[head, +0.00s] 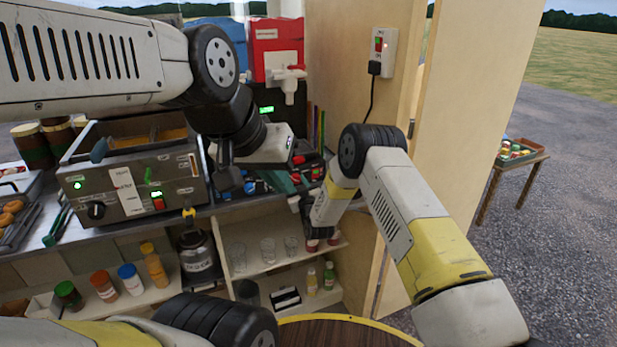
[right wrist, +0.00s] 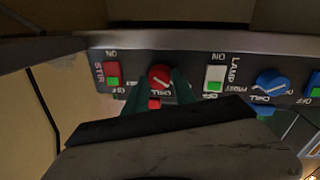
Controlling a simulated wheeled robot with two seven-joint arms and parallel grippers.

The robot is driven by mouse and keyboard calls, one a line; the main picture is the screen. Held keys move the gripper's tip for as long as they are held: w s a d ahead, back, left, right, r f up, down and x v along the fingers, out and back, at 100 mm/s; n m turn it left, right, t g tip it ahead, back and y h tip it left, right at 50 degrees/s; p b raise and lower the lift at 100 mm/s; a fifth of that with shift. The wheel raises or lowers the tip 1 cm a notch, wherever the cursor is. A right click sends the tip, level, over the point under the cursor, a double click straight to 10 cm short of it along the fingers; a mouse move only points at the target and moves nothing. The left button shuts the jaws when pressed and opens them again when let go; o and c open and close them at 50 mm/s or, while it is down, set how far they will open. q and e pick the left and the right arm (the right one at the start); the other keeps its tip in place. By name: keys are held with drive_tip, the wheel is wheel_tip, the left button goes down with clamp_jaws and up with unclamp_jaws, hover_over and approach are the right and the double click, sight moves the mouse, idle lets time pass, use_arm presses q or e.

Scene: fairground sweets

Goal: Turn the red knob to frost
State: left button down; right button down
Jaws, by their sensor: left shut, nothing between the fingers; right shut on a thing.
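The red knob (right wrist: 160,76) is on a dark control panel (right wrist: 190,55) in the right wrist view, with a label that reads like CHILL beside it. The two dark green fingers of my right gripper (right wrist: 158,88) stand on either side of the knob and are shut on it. Which mark its pointer faces is too small to tell. In the head view my right gripper (head: 289,184) is at the panel below the drink dispenser, and I cannot make out the knob there.
A red STIR switch (right wrist: 112,75) and a white LAMP switch (right wrist: 214,78) flank the knob. A blue knob (right wrist: 271,82) is further right. In the head view a metal fryer-like box (head: 130,180) stands left, and shelves with glasses (head: 267,249) lie below.

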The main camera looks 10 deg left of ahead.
drive_tip(key=shift+m, duration=0.3)
drive_tip(key=m, duration=0.5)
drive_tip(key=shift+d+g, duration=0.15)
drive_tip(key=shift+g, duration=0.25)
drive_tip(key=m, duration=0.5)
drive_tip(key=shift+w+g, duration=0.1)
drive_tip(key=shift+g, duration=0.2)
drive_tip(key=m+y, duration=0.1)
drive_tip(key=m, duration=0.5)
drive_tip(key=shift+d+g, duration=0.15)
drive_tip(key=shift+g, duration=0.25)
drive_tip(key=m+y, duration=0.1)
drive_tip(key=m, duration=0.4)
drive_tip(key=shift+g, duration=0.3)
drive_tip(key=c, duration=1)
unclamp_jaws()
drive_tip(key=shift+c, duration=0.2)
